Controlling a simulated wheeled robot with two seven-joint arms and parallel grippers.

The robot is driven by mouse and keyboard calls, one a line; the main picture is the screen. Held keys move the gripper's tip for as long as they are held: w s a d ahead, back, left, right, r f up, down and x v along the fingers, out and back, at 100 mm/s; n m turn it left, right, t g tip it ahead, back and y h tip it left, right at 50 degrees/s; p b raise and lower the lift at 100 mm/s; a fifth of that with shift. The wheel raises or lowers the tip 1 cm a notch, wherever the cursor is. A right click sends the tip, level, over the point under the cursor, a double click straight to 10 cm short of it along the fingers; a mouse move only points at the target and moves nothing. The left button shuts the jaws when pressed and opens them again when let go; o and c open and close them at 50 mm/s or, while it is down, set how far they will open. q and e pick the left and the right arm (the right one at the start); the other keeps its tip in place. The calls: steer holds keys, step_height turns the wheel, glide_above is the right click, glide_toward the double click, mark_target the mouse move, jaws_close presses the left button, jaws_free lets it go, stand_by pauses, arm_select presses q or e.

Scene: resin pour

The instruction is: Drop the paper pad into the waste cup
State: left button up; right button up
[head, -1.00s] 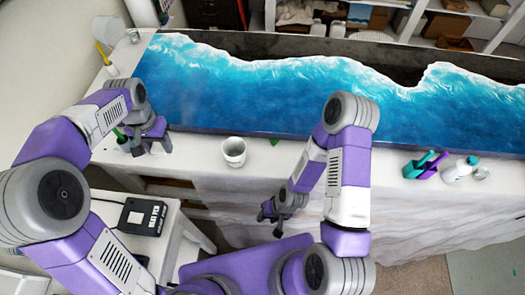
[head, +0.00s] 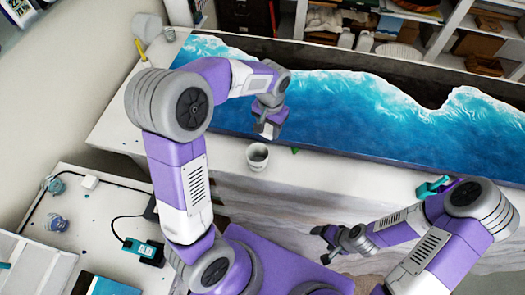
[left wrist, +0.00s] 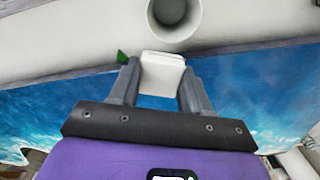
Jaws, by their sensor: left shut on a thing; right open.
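A white cup (head: 257,156) stands upright on the front part of the white table, in front of the blue wave panel. It also shows at the top of the left wrist view (left wrist: 174,16). My left gripper (head: 268,131) is above the table just behind the cup. In the left wrist view it is shut on a white paper pad (left wrist: 161,74), held between the two fingertips and apart from the cup in the picture. My right gripper (head: 326,239) is open and empty, in front of the table's front edge.
The blue wave panel (head: 350,120) fills the back of the table. A small green piece (head: 294,150) lies right of the cup. A teal object (head: 433,187) is farther right, partly near my right arm. A side table (head: 100,215) stands at left.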

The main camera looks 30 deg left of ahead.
arm_select(q)
steer(key=s+a+r+n+p, duration=0.35)
steer(key=s+r+p, duration=0.2)
steer(key=p, duration=0.45)
arm_select(e)
step_height(320, 180, up, 11)
arm_select(q)
step_height(320, 180, down, 7)
steer(key=b, duration=0.5)
steer(key=shift+s+d+r, duration=0.2)
steer(key=shift+s+d, duration=0.25)
arm_select(e)
step_height(320, 180, down, 4)
arm_select(q)
steer(key=o, duration=1.2)
steer(key=shift+n, duration=0.25)
steer(key=shift+r, duration=0.1)
step_height(320, 180, up, 7)
steer(key=shift+r, duration=0.2)
arm_select(e)
steer(key=shift+r, duration=0.15)
